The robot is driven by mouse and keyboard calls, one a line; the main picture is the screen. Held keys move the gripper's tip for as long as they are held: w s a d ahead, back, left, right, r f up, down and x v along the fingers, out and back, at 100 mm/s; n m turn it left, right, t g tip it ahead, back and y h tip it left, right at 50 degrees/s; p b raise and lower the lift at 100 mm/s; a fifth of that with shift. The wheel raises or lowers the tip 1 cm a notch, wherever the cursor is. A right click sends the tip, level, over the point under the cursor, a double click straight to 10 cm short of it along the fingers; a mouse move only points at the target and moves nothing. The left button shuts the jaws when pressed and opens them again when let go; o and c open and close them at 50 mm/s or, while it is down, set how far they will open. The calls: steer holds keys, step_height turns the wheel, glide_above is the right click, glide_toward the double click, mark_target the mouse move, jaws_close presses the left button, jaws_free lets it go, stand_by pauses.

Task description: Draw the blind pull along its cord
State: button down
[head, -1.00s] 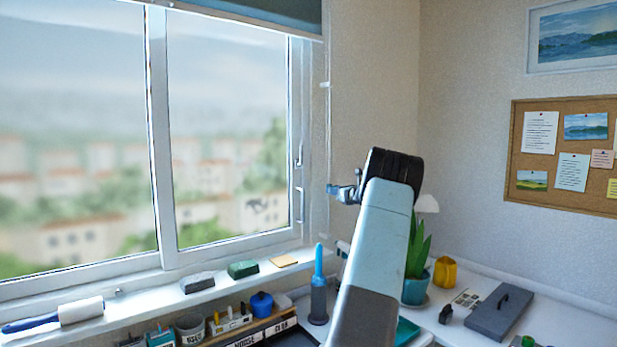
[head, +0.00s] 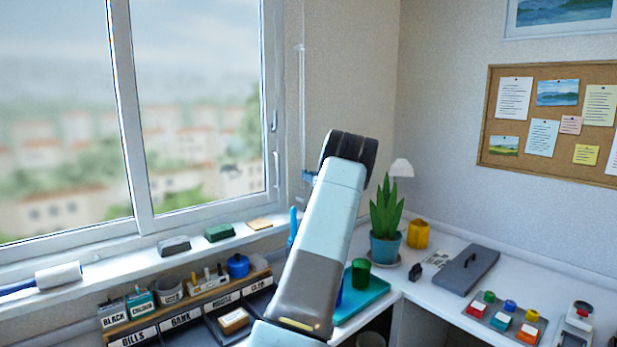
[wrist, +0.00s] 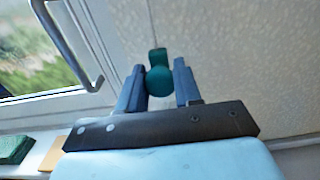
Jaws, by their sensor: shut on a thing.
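The blind pull (wrist: 158,78) is a small dark green rounded piece with a narrower upper end. In the wrist view it sits between the two fingers of my gripper (wrist: 159,88), which is shut on it. A thin cord (wrist: 152,25) runs up the wall above it. In the head view a thin pale upright line, likely the cord (head: 302,110), runs down the wall right of the window. My gripper (head: 309,176) shows there only in part at its lower stretch, mostly hidden by my wrist, and the pull cannot be made out.
The window handle (head: 276,172) stands out just left of my gripper. The sill (head: 130,257) below bears several small blocks. The wall beside the cord is bare.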

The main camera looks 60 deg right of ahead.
steer(key=shift+w+f, duration=0.1)
steer(key=shift+f, duration=0.15)
steer(key=c, duration=1)
jaws_free()
steer(key=shift+w+f, duration=0.1)
steer(key=shift+w, duration=0.05)
steer(key=shift+o, duration=0.8)
steer(key=v, duration=1.4)
steer(key=shift+w+a, duration=0.1)
